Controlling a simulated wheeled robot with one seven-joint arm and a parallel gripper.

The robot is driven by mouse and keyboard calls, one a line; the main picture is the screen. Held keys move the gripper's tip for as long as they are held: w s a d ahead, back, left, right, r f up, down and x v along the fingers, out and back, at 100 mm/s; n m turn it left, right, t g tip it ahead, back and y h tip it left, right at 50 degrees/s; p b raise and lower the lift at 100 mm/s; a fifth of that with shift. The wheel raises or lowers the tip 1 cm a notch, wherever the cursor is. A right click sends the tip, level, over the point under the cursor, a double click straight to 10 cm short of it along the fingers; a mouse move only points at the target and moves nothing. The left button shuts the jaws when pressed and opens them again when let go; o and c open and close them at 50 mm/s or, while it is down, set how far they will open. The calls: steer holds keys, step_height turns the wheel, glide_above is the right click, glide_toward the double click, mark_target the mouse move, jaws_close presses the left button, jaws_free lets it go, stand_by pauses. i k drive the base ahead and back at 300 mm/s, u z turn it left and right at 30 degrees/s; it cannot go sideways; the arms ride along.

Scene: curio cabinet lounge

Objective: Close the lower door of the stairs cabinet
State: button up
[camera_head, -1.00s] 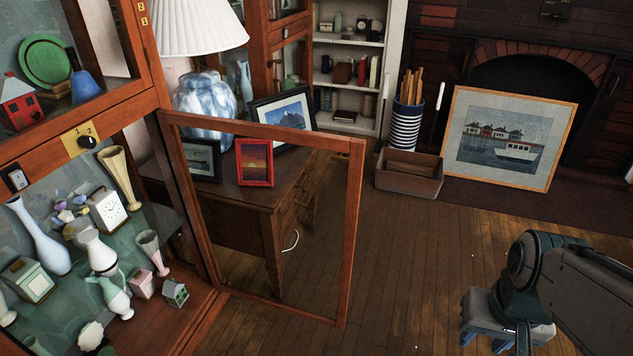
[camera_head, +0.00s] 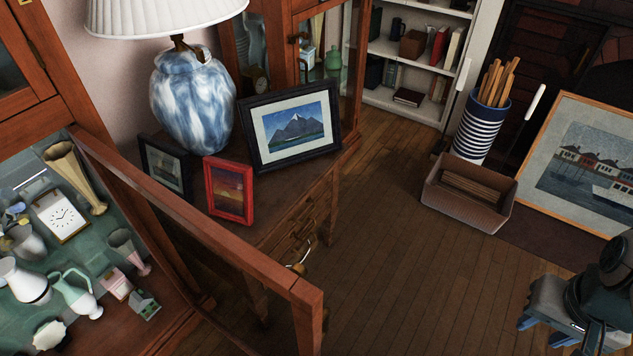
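The wooden cabinet (camera_head: 45,120) at the left has its lower compartment uncovered. Its lower door (camera_head: 205,228), a wooden frame around a clear pane, stands wide open, swung out toward the lower middle of the view. The door's free edge (camera_head: 308,322) is nearest me and its lower part runs out of the picture. My gripper (camera_head: 545,325) is at the lower right, well to the right of the door and apart from it. It holds nothing that I can see, and its fingertips are too unclear to show the gap.
Behind the door stands a desk (camera_head: 290,215) with a lamp (camera_head: 192,105) and framed pictures. A brown box (camera_head: 468,195) and a striped holder (camera_head: 480,128) stand farther back. Wooden floor between door and gripper is clear.

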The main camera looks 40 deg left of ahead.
mark_target(309, 315)
steer(key=i, duration=1.4)
steer(key=u, duration=3.5)
steer(key=k, duration=1.25)
steer(key=i, duration=0.8)
steer(key=u, duration=0.2)
